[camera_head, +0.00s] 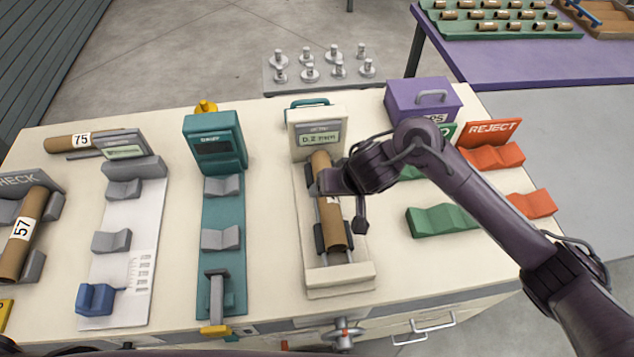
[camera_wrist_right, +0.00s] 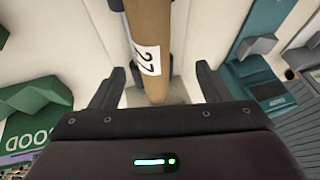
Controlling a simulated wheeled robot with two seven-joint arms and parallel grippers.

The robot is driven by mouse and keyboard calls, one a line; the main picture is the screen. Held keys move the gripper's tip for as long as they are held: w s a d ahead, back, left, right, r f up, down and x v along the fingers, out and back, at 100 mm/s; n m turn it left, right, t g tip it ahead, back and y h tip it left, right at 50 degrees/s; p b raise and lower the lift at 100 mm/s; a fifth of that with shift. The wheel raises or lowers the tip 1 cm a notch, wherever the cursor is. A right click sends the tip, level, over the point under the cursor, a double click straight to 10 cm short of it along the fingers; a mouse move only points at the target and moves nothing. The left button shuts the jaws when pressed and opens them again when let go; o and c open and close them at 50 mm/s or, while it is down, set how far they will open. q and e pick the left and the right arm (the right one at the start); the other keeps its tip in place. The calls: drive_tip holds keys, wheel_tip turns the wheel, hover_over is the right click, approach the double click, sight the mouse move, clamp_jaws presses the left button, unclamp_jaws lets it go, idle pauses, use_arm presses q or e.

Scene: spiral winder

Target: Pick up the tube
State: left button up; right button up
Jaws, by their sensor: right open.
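A brown cardboard tube (camera_head: 333,232) lies lengthwise in the cradles of the cream gauge station (camera_head: 341,278) with a "D.2 mm" display. My right gripper (camera_head: 336,192) is over the middle of this tube and hides part of it. In the right wrist view the same tube (camera_wrist_right: 150,28) carries a white number label and passes between the two open fingers of my right gripper (camera_wrist_right: 158,76). Gaps show on both sides, so the fingers do not grip it. My left gripper is not in view.
A tube marked 57 (camera_head: 22,235) rests at the far left and a tube marked 75 (camera_head: 75,142) behind it. A teal station (camera_head: 221,260) stands left of the gauge. Green cradle (camera_head: 441,220) and red REJECT cradles (camera_head: 492,157) lie right. A purple box (camera_head: 422,100) stands behind.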

sight(335, 200)
drive_tip(key=shift+w+d, duration=0.2)
drive_tip(key=shift+d, duration=0.25)
drive_tip(key=shift+d+f, duration=0.1)
drive_tip(key=shift+f, duration=0.15)
drive_tip(key=x, duration=0.2)
drive_tip(key=shift+f+b, duration=0.35)
drive_tip(key=x, duration=0.3)
drive_tip(key=shift+a+f, duration=0.25)
drive_tip(key=shift+a, duration=0.05)
drive_tip(key=shift+w+a+f, duration=0.1)
drive_tip(key=shift+f, duration=0.15)
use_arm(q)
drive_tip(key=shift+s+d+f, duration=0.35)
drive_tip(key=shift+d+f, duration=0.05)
use_arm(e)
drive_tip(key=shift+c, duration=0.3)
drive_tip(key=c, duration=1.1)
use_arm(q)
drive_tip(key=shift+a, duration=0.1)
